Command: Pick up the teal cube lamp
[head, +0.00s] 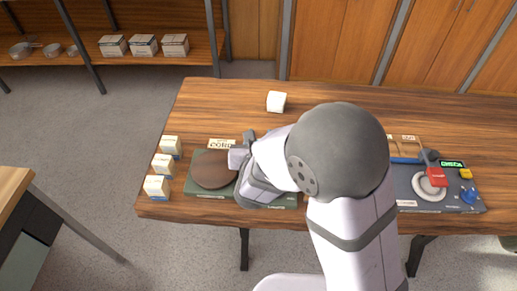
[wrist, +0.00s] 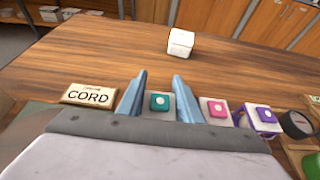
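The teal cube lamp (wrist: 160,103), a small pale cube with a teal face and a white dot, shows between my fingers in the wrist view. My gripper (wrist: 160,76) has its two blue fingers apart, one on each side of the lamp, with no clear contact on it. In the head view my gripper (head: 240,156) is over the dark green board, and my arm hides the lamp there.
Pink (wrist: 217,109) and purple (wrist: 262,117) cube lamps stand close to the right. A CORD sign (wrist: 89,95) is to the left. A white cube (head: 276,101) sits farther back. A brown disc (head: 212,170) lies on the board, with boxes (head: 163,164) left of it.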

